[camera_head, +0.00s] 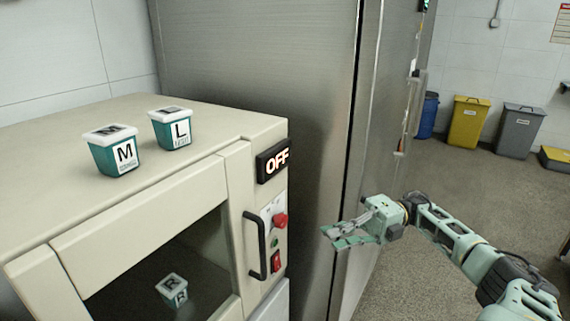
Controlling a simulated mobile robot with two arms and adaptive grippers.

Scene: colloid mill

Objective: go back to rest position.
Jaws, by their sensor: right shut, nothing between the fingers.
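My right gripper (342,236) is at the lower right of the head view, at the end of my green right arm. Its fingers are shut with nothing held. It is in the air to the right of the beige machine (130,205), in front of the steel cabinet, touching nothing that I can tell. Two teal tubs stand upright on the machine's top: the M tub (116,150) and the L tub (171,129). An R tub (172,290) shows through the machine's dark window. My left gripper is not in view.
The machine's front has a black handle (255,245), a red button (280,220), a red switch (275,261) and an OFF display (272,160). A tall steel cabinet (260,65) stands behind it. Blue, yellow (466,122) and grey (517,131) bins stand at the back wall.

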